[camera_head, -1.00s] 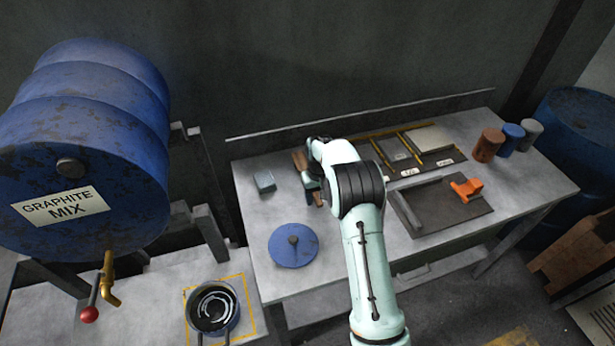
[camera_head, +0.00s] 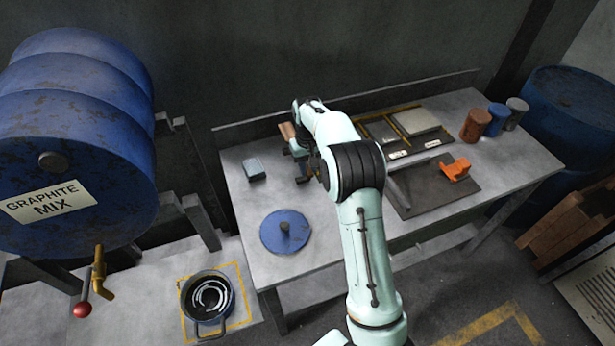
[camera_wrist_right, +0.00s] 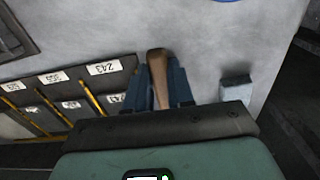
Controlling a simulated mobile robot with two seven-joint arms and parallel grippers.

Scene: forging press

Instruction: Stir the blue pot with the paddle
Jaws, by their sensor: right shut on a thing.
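The blue pot (camera_head: 207,319) stands at the bottom left in the head view, inside a yellow marked square, with dark liquid and pale swirls in it. My right gripper (camera_head: 301,158) is over the back left of the grey bench, well away from the pot. In the right wrist view its blue-grey fingers (camera_wrist_right: 160,85) are shut on the brown wooden paddle (camera_wrist_right: 157,62). Part of the paddle also shows in the head view (camera_head: 287,130); its lower part is hidden. My left gripper is out of view.
A blue lid-like disc (camera_head: 272,233) and a small grey block (camera_head: 254,169) lie on the bench (camera_head: 330,245). A blue drum (camera_head: 65,150) with a brass tap (camera_head: 99,268) is at the left. Several cans and an orange piece (camera_head: 455,170) are at the right.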

